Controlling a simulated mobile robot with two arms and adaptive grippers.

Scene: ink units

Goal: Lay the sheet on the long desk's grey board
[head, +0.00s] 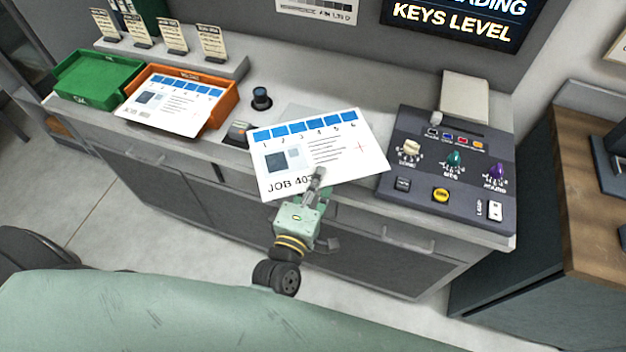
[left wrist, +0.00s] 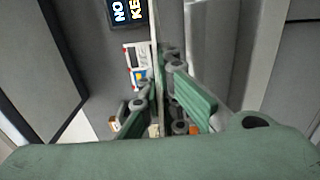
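A white sheet (head: 345,150) with a row of blue numbered boxes and "JOB 40" lettering, its last digit covered, is held above the long desk in the head view. My left gripper (head: 318,180) is shut on the sheet's near edge. In the left wrist view the sheet (left wrist: 156,40) shows nearly edge-on, as a thin pale strip between the fingers (left wrist: 166,105). A pale grey patch, which looks like the grey board (head: 291,111), shows on the desktop behind the sheet's far edge; the sheet hides the rest. My right gripper is not in view.
A control console (head: 425,180) with knobs stands right of the sheet. A dark round knob (head: 261,97) and a small device (head: 238,131) are on its left. An orange tray (head: 225,100) holding another printed sheet (head: 165,102) and a green tray (head: 95,80) stand further left.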

